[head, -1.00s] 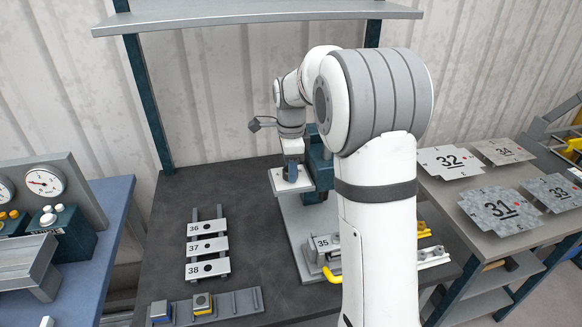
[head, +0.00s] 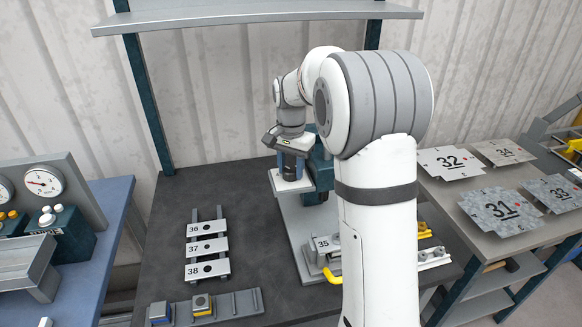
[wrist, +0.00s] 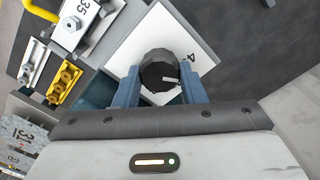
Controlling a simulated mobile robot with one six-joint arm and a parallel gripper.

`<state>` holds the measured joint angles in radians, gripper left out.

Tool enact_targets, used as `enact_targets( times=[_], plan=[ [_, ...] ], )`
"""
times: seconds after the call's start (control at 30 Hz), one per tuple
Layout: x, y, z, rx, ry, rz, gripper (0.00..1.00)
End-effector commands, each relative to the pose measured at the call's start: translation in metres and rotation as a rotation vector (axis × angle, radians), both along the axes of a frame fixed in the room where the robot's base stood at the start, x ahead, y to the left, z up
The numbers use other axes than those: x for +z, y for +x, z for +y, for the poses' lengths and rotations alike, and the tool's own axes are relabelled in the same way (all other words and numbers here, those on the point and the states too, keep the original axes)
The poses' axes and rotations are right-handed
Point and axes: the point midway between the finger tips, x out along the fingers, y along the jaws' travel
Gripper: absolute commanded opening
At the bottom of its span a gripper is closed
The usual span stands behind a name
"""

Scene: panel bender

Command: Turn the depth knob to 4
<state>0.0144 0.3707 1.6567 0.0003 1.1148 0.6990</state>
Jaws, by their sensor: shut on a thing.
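The depth knob (wrist: 157,68) is a dark, faceted round knob on a white square dial plate (wrist: 199,59). In the wrist view, a white pointer mark on the knob points right, towards one finger. A printed 4 stands on the plate up and to the right of the mark; other numbers are hidden or out of view. My gripper (wrist: 160,82) has its two blue fingers on both sides of the knob, shut on it. In the head view, my gripper (head: 291,166) points down over the white dial plate (head: 292,187), and the knob is hidden.
A part marked 35 (head: 323,243) sits in the machine, with a yellow handle (head: 332,275) nearby. Plates 36, 37 and 38 (head: 208,248) lie on a rack at left. Sheets (head: 505,203) lie on the right table.

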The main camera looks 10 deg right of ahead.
Motion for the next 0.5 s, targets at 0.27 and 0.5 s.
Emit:
enact_targets(
  times=[0.27,0.5],
  plan=[
    [0.0007,0.0008,0.0008,0.234,0.000,-0.003,0.14],
    [0.0009,0.0010,0.0010,0.377,0.001,-0.003,0.14]
  ],
)
